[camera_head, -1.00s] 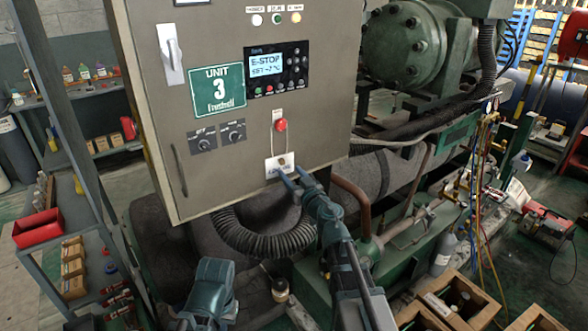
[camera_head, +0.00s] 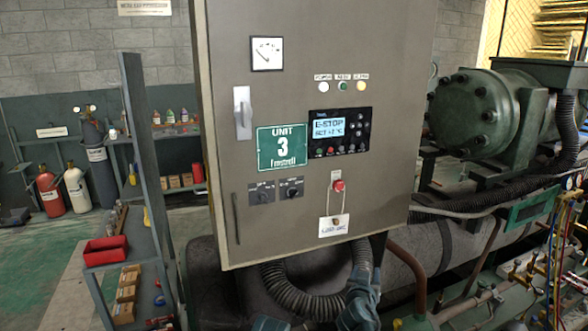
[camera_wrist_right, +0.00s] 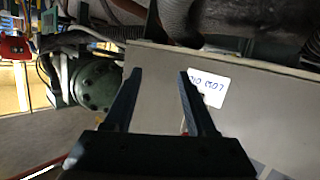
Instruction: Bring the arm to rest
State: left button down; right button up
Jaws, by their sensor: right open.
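My right gripper (camera_head: 362,278) is low in the head view, in front of the cabinet's bottom edge, below the white tag (camera_head: 334,226). In the right wrist view my right gripper (camera_wrist_right: 160,76) is open, its fingers apart with nothing held between them. The white tag (camera_wrist_right: 207,90) shows there inverted, beside the finger on the right. The grey control cabinet (camera_head: 225,190) has a red stop button (camera_head: 338,185) above the tag and a display (camera_head: 328,128) reading E-STOP. A teal piece of my left arm shows at the bottom edge; its gripper is out of view.
A black corrugated hose (camera_head: 283,290) loops below the cabinet. The green compressor (camera_head: 475,112) and pipes stand to the right, with gauge hoses (camera_head: 560,245) at the far right. A shelf with a red bin (camera_head: 106,250) stands left. Gas cylinders (camera_head: 95,155) stand behind it.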

jog(key=s+a+f+n+g+y, duration=0.1)
jog(key=s+a+f+g, duration=0.3)
jog(key=s, duration=0.4)
jog(key=s+a+f+n+g+y, duration=0.1)
jog(key=s+a+f+n+g, duration=0.2)
jog(key=s+a+f+g, duration=0.2)
jog(key=s+a+f+n+g+y, duration=0.2)
jog(key=s+a+f+g, duration=0.3)
jog(key=s, duration=0.5)
notch_tip(320, 180, down, 2)
jog(key=shift+s+a+n, duration=0.4)
jog(key=shift+a, duration=0.3)
dwell(1.0)
